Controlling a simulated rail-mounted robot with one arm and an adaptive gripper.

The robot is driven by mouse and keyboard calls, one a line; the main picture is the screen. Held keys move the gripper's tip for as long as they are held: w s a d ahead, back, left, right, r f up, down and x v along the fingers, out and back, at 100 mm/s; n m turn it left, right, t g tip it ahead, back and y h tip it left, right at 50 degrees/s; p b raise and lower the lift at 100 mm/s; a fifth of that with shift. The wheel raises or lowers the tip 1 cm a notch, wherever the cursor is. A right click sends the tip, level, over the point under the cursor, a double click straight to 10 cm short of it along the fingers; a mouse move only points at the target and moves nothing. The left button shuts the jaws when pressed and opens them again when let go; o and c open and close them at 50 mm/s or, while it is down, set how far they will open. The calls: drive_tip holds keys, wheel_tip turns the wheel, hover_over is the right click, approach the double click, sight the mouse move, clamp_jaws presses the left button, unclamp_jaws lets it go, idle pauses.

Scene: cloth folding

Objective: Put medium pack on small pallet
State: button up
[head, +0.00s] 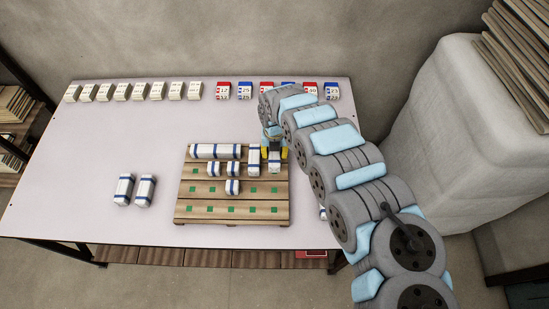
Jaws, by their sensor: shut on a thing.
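The wooden pallet (204,220) with green squares lies on the table in the head view. My gripper (274,153) is over its far right corner, its yellow fingers shut on a white and blue pack (274,164). The arm hides part of this pack, and I cannot tell whether it touches the pallet. Just left of it, an upright-running medium pack (254,161) lies on the pallet. Two more medium packs (123,190) (146,190) lie on the table left of the pallet.
A long white row (214,151) lies along the pallet's far edge, with small packs (232,187) in front. White boxes (123,92) and red and blue boxes (223,90) line the table's back. A pack (322,213) is mostly hidden by my arm. The pallet's near part is free.

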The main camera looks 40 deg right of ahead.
sight(275, 158)
drive_tip(key=shift+w+f, duration=0.15)
drive_tip(key=shift+f, duration=0.15)
drive_tip(key=shift+d+f+b, duration=0.2)
drive_tip(key=shift+f+b, duration=0.25)
drive_tip(key=shift+f, duration=1.15)
drive_tip(key=shift+f, duration=0.2)
drive_tip(key=o, duration=0.9)
drive_tip(key=shift+c, duration=0.2)
drive_tip(key=shift+r, duration=0.15)
wheel_tip(275, 158, up, 12)
drive_tip(key=shift+r+p, duration=0.1)
drive_tip(key=shift+p, duration=1.05)
